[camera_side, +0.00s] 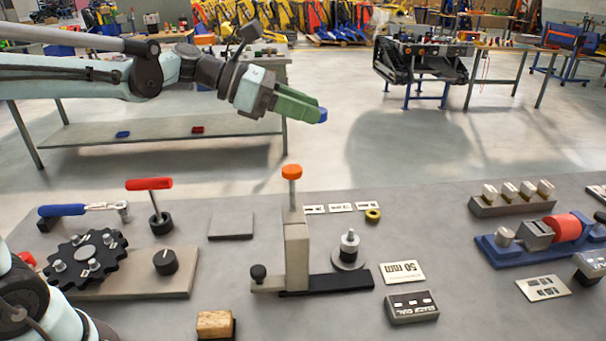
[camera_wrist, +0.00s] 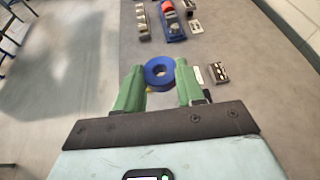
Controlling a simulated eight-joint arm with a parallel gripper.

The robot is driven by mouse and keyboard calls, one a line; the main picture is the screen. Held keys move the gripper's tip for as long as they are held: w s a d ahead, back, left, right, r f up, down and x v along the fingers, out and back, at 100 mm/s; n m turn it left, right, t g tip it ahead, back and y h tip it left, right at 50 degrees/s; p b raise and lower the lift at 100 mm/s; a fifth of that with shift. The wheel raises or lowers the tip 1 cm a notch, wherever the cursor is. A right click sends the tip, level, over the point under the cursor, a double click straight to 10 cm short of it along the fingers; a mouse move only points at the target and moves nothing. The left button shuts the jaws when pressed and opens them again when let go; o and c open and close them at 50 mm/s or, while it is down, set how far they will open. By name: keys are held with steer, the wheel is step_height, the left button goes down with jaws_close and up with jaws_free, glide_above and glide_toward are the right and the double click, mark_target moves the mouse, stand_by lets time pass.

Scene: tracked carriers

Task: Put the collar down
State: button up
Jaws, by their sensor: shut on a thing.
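The collar is a blue ring (camera_wrist: 160,84) with a round hole, held between the green fingers of my gripper (camera_wrist: 160,70) in the wrist view. In the side view my gripper (camera_side: 314,111) is high above and behind the bench, pointing right. Only a small blue bit of the collar (camera_side: 323,115) shows there at the fingertips. The fingers are shut on the collar, and it touches nothing else that I can see. A small yellow ring (camera_side: 373,215) lies on the bench beside white labels.
On the grey bench (camera_side: 450,230) stand an orange-knobbed upright (camera_side: 297,250), a metal post on a round base (camera_side: 349,247), a grey square plate (camera_side: 231,225), a dark labelled block (camera_side: 411,307) and a blue vise (camera_side: 510,254) with a red cylinder. Bare bench lies between them.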

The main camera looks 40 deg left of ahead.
steer(key=shift+s+a+r+n+t+y, duration=0.85)
steer(key=shift+s+a+n+t+y, duration=1.15)
steer(key=shift+s+a+n+y, duration=1.55)
steer(key=w+d+f+m+g+h, duration=0.1)
steer(key=w+d+m+g+h, duration=0.1)
steer(key=w+d+m+h, duration=0.1)
steer(key=w+d+f+m+g+h, duration=0.1)
steer(key=w+d+m+g+h, duration=0.1)
steer(key=w+d+m+h, duration=0.1)
steer(key=w+d+f+m+g+h, duration=0.1)
steer(key=w+d+m+g+h, duration=0.1)
steer(key=w+d+m+h, duration=0.1)
steer(key=shift+d+f+m+g, duration=0.3)
steer(key=shift+d+m, duration=0.05)
steer(key=d+f+m+g, duration=0.5)
steer(key=f+m+g, duration=0.3)
steer(key=f+g, duration=0.1)
steer(key=shift+w+d+f+g+h, duration=0.3)
steer(key=shift+d+f+g+h, duration=0.15)
steer(key=shift+f, duration=0.45)
step_height(320, 180, down, 10)
steer(key=shift+a+r, duration=0.1)
steer(key=shift+r, duration=0.1)
